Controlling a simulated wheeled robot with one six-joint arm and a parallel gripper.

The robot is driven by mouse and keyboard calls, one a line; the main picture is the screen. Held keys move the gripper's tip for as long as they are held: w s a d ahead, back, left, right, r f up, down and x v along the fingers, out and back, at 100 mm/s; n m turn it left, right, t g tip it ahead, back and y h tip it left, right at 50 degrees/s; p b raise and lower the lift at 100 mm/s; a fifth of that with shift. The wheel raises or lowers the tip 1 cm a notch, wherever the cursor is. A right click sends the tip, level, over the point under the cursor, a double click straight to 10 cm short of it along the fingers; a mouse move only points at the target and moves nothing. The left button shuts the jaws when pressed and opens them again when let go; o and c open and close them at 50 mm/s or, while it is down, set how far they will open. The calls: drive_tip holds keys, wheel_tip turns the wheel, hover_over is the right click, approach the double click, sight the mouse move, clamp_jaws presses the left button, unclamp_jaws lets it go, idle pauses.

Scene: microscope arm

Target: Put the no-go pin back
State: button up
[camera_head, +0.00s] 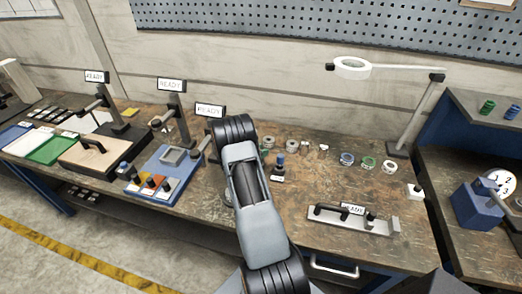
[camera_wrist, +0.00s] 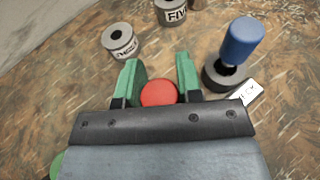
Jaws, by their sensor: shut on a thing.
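In the wrist view my gripper (camera_wrist: 160,80) has green finger pads on either side of a red round-topped thing (camera_wrist: 159,93), and it is shut on it. This looks like the no-go pin, seen nearly end-on; its lower part is hidden. A blue-handled pin (camera_wrist: 241,40) leans to the right of the gripper above a dark round holder (camera_wrist: 222,77) with a white label (camera_wrist: 245,92). In the head view the blue pin (camera_head: 281,160) stands just right of my arm. My arm hides the gripper and the red pin there.
Grey labelled rings (camera_wrist: 120,40) lie beyond the fingers in the wrist view. Several rings, including a blue one (camera_head: 346,159), line the back of the bench. A fixture with a black handle (camera_head: 340,213) is at right; a blue station (camera_head: 165,175) is at left.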

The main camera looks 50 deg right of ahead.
drive_tip(key=shift+f+b, duration=0.2)
drive_tip(key=shift+b, duration=0.1)
drive_tip(key=o, duration=1)
drive_tip(key=shift+o, duration=0.2)
drive_tip(key=shift+r, duration=0.15)
